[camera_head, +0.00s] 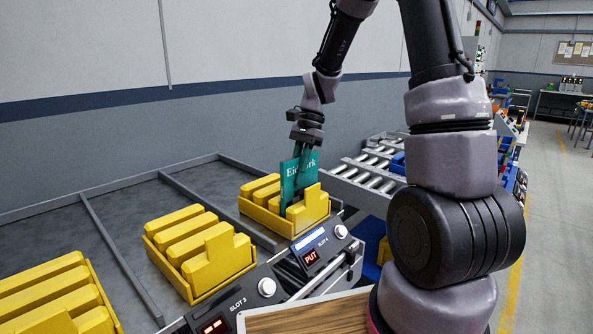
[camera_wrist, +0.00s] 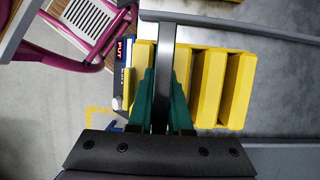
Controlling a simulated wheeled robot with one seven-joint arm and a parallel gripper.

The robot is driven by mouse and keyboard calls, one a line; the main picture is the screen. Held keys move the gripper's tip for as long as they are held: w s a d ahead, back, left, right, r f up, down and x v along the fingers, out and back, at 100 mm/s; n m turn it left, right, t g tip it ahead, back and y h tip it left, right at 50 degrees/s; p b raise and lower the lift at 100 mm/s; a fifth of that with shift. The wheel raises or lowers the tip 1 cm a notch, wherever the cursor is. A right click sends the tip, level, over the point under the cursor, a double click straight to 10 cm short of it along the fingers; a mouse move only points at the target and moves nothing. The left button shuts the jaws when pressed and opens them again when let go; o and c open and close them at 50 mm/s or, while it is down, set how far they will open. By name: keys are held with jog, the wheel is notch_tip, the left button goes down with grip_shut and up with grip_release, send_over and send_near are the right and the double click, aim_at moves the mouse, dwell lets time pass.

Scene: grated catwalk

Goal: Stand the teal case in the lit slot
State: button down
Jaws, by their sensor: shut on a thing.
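The teal case (camera_head: 291,181) with white lettering is upright, its lower part among the yellow blocks of the far yellow rack (camera_head: 247,211). A stepped yellow block hides part of its lower right side, so I cannot tell whether it touches the rack floor. My gripper (camera_head: 304,151) is shut on the case's upper part from above. In front of this rack the slot 4 panel (camera_head: 316,248) shows a red PUT display and a lit strip. In the wrist view, teal surfaces show at my gripper (camera_wrist: 161,127), beside yellow blocks (camera_wrist: 208,88); the case's lower edge is not clear.
The slot 3 rack (camera_head: 195,255) with yellow blocks stands nearer, and another yellow rack (camera_head: 45,300) is at left. Grey dividers (camera_head: 120,250) run between the bays. A roller conveyor (camera_head: 365,170) lies behind. A wooden board (camera_head: 305,318) is at the front.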

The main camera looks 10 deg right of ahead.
aim_at(293, 158)
dwell(0.3)
jog(key=shift+c, duration=1.8)
grip_release()
jog(key=shift+r, duration=4)
jog(key=shift+r, duration=0.15)
jog(key=s+d+r+n+t+h, duration=0.1)
jog(key=s+d+r+n+t, duration=0.2)
jog(key=s+r+t, duration=0.2)
jog(key=s+d+r+n+t, duration=0.4)
jog(key=s+r, duration=0.3)
jog(key=s, duration=0.3)
jog(key=shift+s+r+t+h, duration=0.15)
jog(key=shift+r+t+h, duration=0.15)
jog(key=shift+t+h, duration=0.1)
